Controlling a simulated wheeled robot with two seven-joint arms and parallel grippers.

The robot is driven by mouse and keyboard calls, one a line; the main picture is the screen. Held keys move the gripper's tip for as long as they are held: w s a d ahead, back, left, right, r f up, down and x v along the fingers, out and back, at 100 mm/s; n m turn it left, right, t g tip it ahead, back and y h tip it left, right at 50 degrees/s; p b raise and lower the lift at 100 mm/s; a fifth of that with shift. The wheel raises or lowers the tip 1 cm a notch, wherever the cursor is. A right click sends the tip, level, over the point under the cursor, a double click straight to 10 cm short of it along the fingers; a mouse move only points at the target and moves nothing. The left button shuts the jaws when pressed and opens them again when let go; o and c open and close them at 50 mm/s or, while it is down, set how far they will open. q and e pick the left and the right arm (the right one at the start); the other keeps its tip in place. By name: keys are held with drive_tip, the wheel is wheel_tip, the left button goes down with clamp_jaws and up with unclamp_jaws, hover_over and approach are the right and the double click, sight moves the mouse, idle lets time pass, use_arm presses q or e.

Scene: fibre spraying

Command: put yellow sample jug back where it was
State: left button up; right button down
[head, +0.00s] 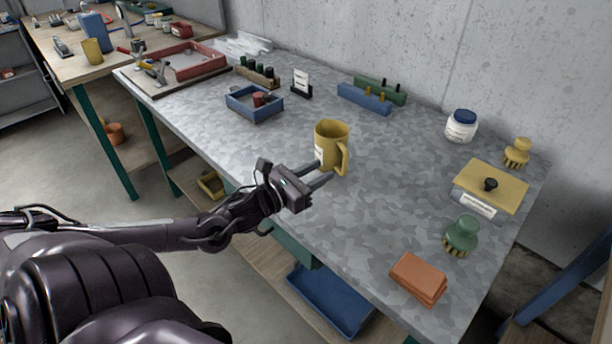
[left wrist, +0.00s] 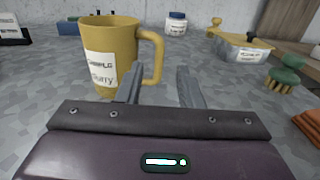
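The yellow sample jug (head: 328,137) stands upright on the grey mottled worktop (head: 215,150), near the middle of its front part. It also shows in the left wrist view (left wrist: 112,78), with a white label on its side and its handle to the right. My left gripper (head: 322,174) is open at the jug's near side, low over the worktop. In the left wrist view its two fingers (left wrist: 160,84) are apart, with the handle showing beyond the gap between them. No contact is visible. My right gripper is not in view.
A blue tray (head: 248,115) with a red item, a label stand (head: 301,88) and blue and green racks (head: 364,98) stand behind. To the right are a white jar (head: 461,126), a yellow-lidded box (head: 490,183), a green brush (head: 461,234) and orange pads (head: 417,278). Worktop around the jug is clear.

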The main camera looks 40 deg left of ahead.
use_arm(q)
drive_tip(key=shift+s+a+p, duration=0.15)
drive_tip(key=shift+s+p, duration=0.05)
drive_tip(key=shift+s, duration=0.55)
drive_tip(key=shift+s+a+p, duration=0.15)
drive_tip(key=shift+s+p, duration=0.05)
drive_tip(key=shift+s, duration=0.55)
